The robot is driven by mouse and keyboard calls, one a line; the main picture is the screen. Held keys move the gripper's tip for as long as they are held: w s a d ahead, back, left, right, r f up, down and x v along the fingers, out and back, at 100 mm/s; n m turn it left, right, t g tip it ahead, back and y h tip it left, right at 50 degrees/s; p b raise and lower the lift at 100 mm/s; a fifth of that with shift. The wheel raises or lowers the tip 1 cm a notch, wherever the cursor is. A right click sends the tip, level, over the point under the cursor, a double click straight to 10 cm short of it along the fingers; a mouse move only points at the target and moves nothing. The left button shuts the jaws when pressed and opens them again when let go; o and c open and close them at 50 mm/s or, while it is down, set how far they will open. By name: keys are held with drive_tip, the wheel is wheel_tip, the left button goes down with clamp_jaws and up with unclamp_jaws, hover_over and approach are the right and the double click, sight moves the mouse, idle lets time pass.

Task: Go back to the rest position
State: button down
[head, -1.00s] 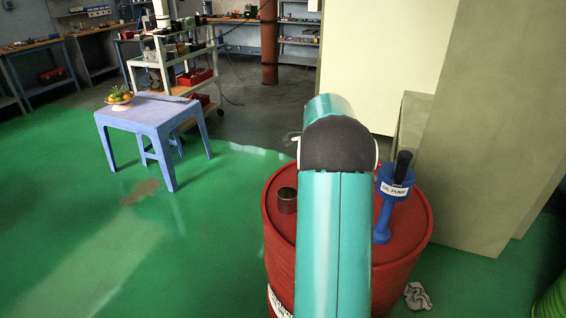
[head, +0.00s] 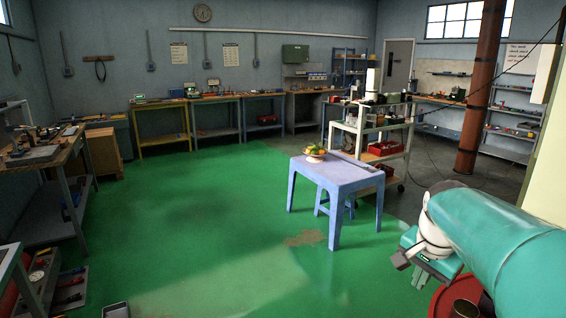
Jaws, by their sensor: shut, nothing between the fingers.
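My gripper (head: 410,268) shows at the lower right of the head view, at the end of my teal arm. Its dark fingers point down and left, and they are shut with nothing held. The gripper hangs in front of the green floor, near the red drum (head: 441,300). A dark can (head: 465,309) on the drum top is partly cut off by the bottom edge.
A blue table (head: 345,178) with a fruit bowl (head: 315,154) stands right of centre. Behind it is the white tooling cart (head: 345,127). A brown pillar (head: 475,100) stands at right. Workbenches (head: 75,160) line the walls. The green floor in the middle is clear.

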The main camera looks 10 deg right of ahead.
drive_tip(key=s+a+f+n+t+y, duration=0.1)
drive_tip(key=s+a+f+n+t, duration=0.1)
drive_tip(key=s+a+n, duration=0.9)
drive_tip(key=shift+s+a+n+t, duration=0.4)
drive_tip(key=shift+s+a, duration=1)
drive_tip(key=shift+a, duration=1.7)
drive_tip(key=shift+f, duration=0.1)
